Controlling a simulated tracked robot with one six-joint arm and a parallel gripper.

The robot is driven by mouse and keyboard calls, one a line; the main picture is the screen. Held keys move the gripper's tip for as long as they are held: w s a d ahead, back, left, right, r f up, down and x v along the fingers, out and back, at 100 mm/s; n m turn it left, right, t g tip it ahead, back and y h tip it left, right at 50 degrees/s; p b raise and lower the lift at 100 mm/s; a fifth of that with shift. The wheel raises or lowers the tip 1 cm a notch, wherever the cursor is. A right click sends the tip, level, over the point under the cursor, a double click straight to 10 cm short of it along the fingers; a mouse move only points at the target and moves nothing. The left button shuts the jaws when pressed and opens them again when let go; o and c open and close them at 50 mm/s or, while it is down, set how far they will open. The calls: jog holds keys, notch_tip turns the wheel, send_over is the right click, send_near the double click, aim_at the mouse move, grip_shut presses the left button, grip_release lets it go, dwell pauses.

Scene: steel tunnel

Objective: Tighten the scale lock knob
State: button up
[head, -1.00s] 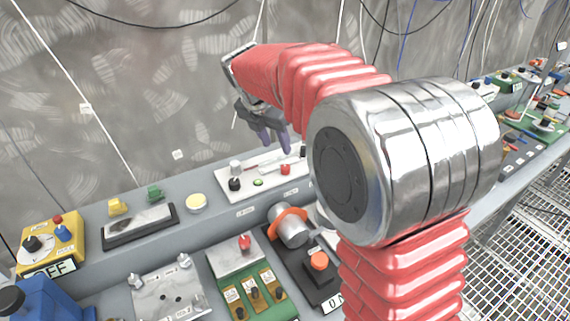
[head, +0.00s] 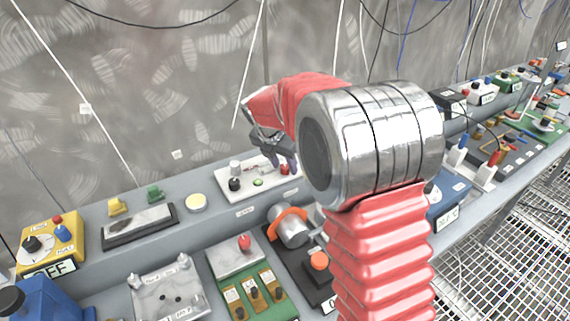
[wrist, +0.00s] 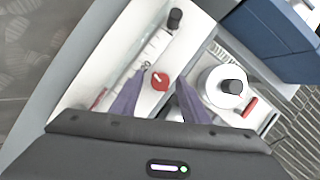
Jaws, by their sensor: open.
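A white panel (head: 222,178) lies on the grey bench below the wall. It carries a narrow scale strip (wrist: 151,47) with a red knob (wrist: 159,81) beside it, which looks like the scale lock knob. The red knob (head: 284,170) also shows in the head view, close by the fingertips. My gripper (head: 284,164) hangs over the right part of the panel, with its purple fingers pointing down. In the wrist view my gripper (wrist: 163,79) is open and empty, with a finger on either side of the red knob. Whether the fingers touch it cannot be told.
A black knob (wrist: 175,18) stands at the strip's far end. A round white device with a black knob (wrist: 232,87) is right of the panel, and a blue box (wrist: 273,38) beyond it. An orange-banded cylinder (head: 289,226) stands in front of the panel.

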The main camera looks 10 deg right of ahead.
jog(key=c, duration=0.9)
jog(key=shift+d, duration=0.2)
grip_shut()
jog(key=shift+a, duration=0.2)
